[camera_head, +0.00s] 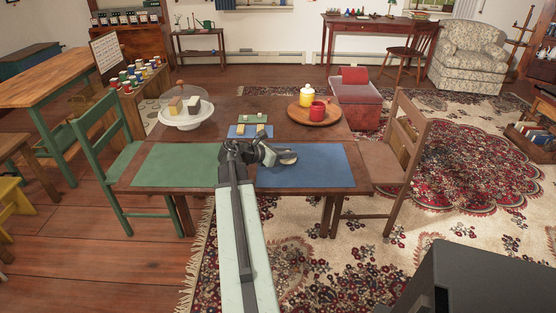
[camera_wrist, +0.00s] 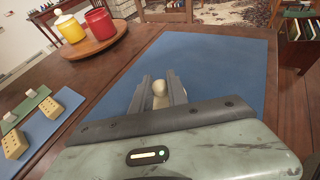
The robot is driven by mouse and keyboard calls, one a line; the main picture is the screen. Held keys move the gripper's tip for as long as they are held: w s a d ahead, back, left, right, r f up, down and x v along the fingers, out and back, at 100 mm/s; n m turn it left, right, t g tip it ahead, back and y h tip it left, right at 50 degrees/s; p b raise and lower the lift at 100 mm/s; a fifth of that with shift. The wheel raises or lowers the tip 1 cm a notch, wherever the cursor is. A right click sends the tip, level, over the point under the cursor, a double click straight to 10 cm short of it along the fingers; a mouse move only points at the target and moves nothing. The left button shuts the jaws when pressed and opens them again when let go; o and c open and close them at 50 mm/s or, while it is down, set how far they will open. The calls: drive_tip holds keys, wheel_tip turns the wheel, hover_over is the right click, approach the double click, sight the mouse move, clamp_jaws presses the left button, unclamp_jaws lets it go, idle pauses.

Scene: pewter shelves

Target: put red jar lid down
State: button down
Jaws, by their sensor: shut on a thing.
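My gripper (camera_wrist: 161,88) is over the blue placemat (camera_wrist: 215,75), its fingers closed around a pale, rounded, knob-like thing (camera_wrist: 160,90), which I take for the red jar lid. Only its top shows between the fingers; whether it touches the mat is hard to tell. In the head view my gripper (camera_head: 285,158) is above the left part of the blue placemat (camera_head: 320,170), and the held piece cannot be made out. The red jar (camera_head: 317,110) stands on the round wooden tray (camera_head: 300,119); no lid shows on it. It also shows in the wrist view (camera_wrist: 100,24).
A yellow jar (camera_head: 306,96) with a pale lid stands beside the red jar. A small blue mat (camera_head: 237,131) and green mat hold small blocks. A white cake stand (camera_head: 187,121) is at the back left. The green placemat (camera_head: 175,165) and the blue placemat's right part are clear.

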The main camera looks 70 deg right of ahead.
drive_tip(key=shift+f, duration=0.85)
drive_tip(key=shift+w+a+r, duration=0.15)
drive_tip(key=shift+w+r, duration=0.05)
drive_tip(key=shift+w, duration=0.25)
drive_tip(key=shift+f, duration=0.25)
drive_tip(key=c, duration=1.3)
unclamp_jaws()
drive_tip(key=shift+r, duration=0.1)
drive_tip(key=shift+r, duration=0.1)
drive_tip(key=shift+w+a+r+p, duration=0.1)
drive_tip(key=shift+a+r+p, duration=0.15)
drive_tip(key=shift+p, duration=0.05)
drive_tip(key=p+v, duration=0.4)
drive_tip(key=v, duration=0.6)
drive_tip(key=shift+w+a+r, duration=0.1)
drive_tip(key=shift+a, duration=0.2)
drive_tip(key=shift+w+a, duration=0.2)
drive_tip(key=shift+a, duration=0.15)
